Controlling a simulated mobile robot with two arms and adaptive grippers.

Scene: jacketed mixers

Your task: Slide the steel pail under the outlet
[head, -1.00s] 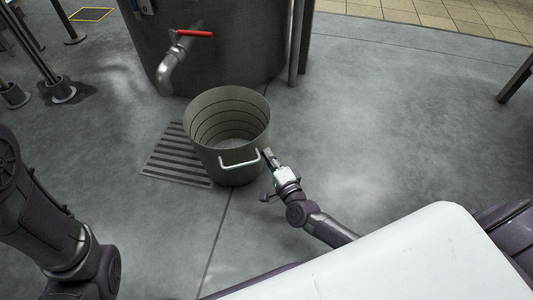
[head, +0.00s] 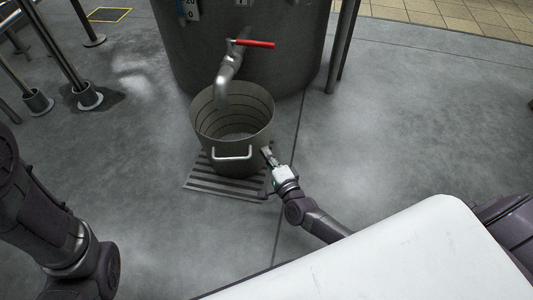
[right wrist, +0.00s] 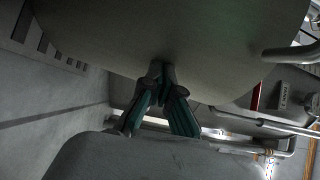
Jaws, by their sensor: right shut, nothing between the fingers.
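The steel pail (head: 235,130) stands upright on the floor grate, with its near handle facing me. The bent steel outlet (head: 224,85) hangs from the tank, and its lower end shows over the pail's back left rim and opening. My right gripper (head: 266,152) is shut with nothing in it, its fingertips at the pail's right side wall. In the right wrist view the shut fingertips (right wrist: 162,68) meet the pail's wall (right wrist: 170,35), which fills the top. The left gripper is not in view; only my left arm shows at the left.
The slotted floor grate (head: 208,183) shows under and in front of the pail. A red valve lever (head: 254,44) sits above the outlet on the large tank (head: 290,65). Metal legs (head: 88,97) stand at the left. The floor to the right is clear.

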